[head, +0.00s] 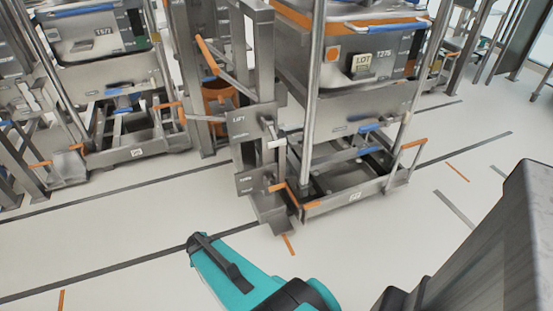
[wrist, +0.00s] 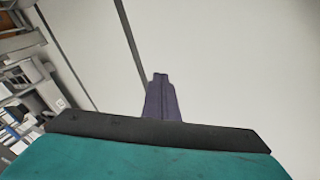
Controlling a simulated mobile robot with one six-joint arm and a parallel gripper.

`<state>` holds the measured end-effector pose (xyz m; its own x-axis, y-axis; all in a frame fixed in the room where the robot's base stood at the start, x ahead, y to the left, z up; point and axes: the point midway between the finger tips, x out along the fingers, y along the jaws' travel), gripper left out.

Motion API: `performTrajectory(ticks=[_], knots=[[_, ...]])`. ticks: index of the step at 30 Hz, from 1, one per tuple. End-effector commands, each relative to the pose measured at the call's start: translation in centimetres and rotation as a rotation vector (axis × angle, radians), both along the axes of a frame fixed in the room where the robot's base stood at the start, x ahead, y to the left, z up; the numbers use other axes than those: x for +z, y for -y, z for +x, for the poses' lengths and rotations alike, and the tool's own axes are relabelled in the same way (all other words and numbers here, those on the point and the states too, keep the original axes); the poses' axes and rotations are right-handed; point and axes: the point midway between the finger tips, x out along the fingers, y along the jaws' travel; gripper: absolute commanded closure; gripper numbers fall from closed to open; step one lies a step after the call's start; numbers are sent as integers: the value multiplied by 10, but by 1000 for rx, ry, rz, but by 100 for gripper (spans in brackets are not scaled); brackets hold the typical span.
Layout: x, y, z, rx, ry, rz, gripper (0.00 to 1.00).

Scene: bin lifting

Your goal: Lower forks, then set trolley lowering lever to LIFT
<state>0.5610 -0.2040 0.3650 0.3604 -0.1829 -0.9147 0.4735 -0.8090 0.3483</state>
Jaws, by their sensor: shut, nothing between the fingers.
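In the head view, a grey steel post (head: 243,155) carries a plate marked LIFT (head: 250,121). A pale lever handle (head: 276,143) sticks out at the plate's lower right. A lower plate (head: 252,180) has text too small to read, with an orange-tipped handle (head: 277,187) beside it. The trolley (head: 345,199) with a bin on it stands just right of the post. I cannot make out the forks clearly. My gripper (head: 195,239) is shut and empty, over the floor in front and to the left of the post, apart from it. Its closed fingers show in the wrist view (wrist: 160,84).
A bin marked T276 (head: 390,65) sits above the trolley. Another bin and trolley (head: 125,142) stand at the left. An orange-tipped bar (head: 222,66) juts from the post's upper part. The pale floor (head: 120,230) in front is clear, with dark lines.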

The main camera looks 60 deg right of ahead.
Motion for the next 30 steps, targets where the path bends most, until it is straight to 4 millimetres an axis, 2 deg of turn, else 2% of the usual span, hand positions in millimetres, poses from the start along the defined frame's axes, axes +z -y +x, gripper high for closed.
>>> performTrajectory(ticks=[1, 5, 9, 15, 22, 30], knots=[[-12, 18, 13, 24, 39, -36, 100], [-14, 59, 39, 97, 131, -144, 100], [-11, 105, 62, 167, 218, -277, 100], [-1, 172, 84, 254, 313, -498, 100], [18, 245, 95, 344, 384, -780, 100], [49, 325, 85, 413, 391, -1152, 100]])
